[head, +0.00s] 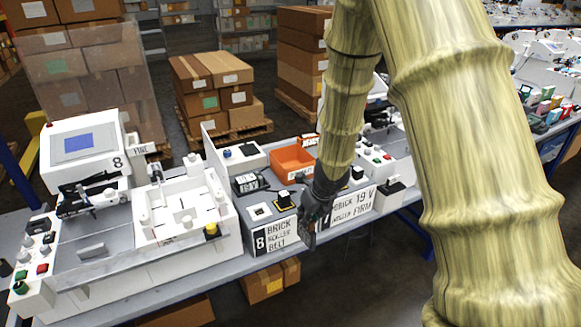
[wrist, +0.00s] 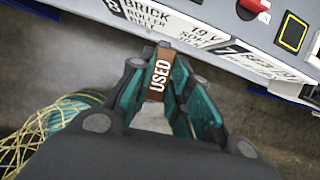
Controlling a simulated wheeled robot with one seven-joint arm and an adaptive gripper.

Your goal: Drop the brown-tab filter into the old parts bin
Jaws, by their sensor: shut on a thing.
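My gripper (head: 309,222) is in front of the bench's front edge, near the panel lettered "8 BRICK ROLLER BELT". In the wrist view its teal fingers (wrist: 160,72) are shut on the brown-tab filter (wrist: 157,82), whose brown tab reads "USED". A pale patch between the fingers may be the filter's body; the rest is hidden. I cannot make out the filter in the head view. An orange open bin (head: 292,161), which looks like the old parts bin, sits on the bench behind and left of my gripper. I cannot read its label.
A white plotter (head: 188,222) is farther left. My arm covers the right of the head view. Open floor lies before the bench.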

